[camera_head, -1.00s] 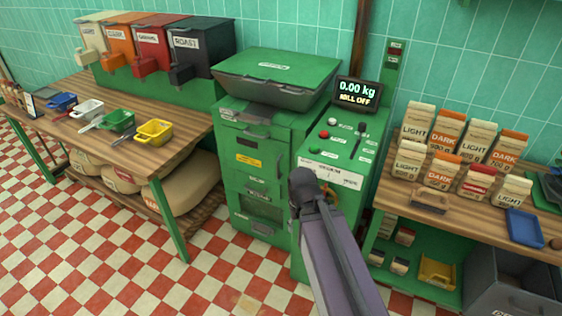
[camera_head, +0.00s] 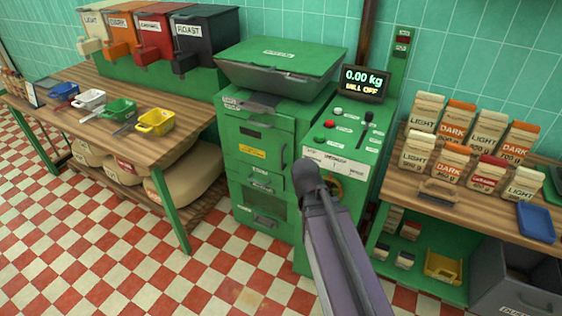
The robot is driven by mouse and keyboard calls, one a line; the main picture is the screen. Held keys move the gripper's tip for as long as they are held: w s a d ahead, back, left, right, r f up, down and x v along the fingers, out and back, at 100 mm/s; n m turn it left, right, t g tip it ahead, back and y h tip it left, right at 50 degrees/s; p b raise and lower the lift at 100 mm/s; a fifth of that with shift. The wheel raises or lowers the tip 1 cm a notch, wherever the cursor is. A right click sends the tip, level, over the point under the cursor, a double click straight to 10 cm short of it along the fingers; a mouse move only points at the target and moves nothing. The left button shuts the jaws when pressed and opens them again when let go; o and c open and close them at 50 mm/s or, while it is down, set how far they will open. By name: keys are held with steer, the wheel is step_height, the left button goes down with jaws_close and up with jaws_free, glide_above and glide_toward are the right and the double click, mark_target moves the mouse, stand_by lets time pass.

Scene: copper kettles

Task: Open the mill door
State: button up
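The green mill (camera_head: 287,140) stands in the middle, with a lidded hopper (camera_head: 281,62) on top. Its front has an upper door panel (camera_head: 257,145) with a dark handle and a yellow label, and a lower panel (camera_head: 262,205) with another handle. Both panels look closed. The display (camera_head: 363,83) reads 0.00 kg, MILL OFF. My arm reaches up from the bottom, in front of the mill's right part, and hides some of it. Its visible dark end is right of the door panels. The gripper's fingers cannot be made out.
A wooden table (camera_head: 75,120) at left bears several coloured scoops below labelled dispensers (camera_head: 155,35). Sacks lie underneath. A right-hand table (camera_head: 420,205) bears several coffee bags and a blue tray (camera_head: 536,222). Checkered floor (camera_head: 170,280) is free in front.

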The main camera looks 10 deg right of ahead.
steer(key=w+d+f+m+t+h+b, duration=0.1)
steer(key=w+f+m+t+h+b, duration=0.2)
steer(key=w+b, duration=0.45)
steer(key=w+d+f+m+t+h+b, duration=0.1)
steer(key=w+d+f+t+h+b, duration=0.15)
steer(key=w+f+b, duration=0.4)
steer(key=w+a+f+t+b, duration=0.2)
steer(key=w+a+t+b, duration=0.7)
steer(key=w+b, duration=0.5)
steer(key=shift+w+a+n+t+b, duration=0.35)
steer(key=shift+w+a, duration=0.3)
steer(key=shift+a, duration=0.4)
steer(key=shift+w+f, duration=0.1)
steer(key=shift+w, duration=0.05)
glide_above(282, 167)
steer(key=shift+w, duration=0.4)
steer(key=shift+c, duration=0.2)
jaws_close()
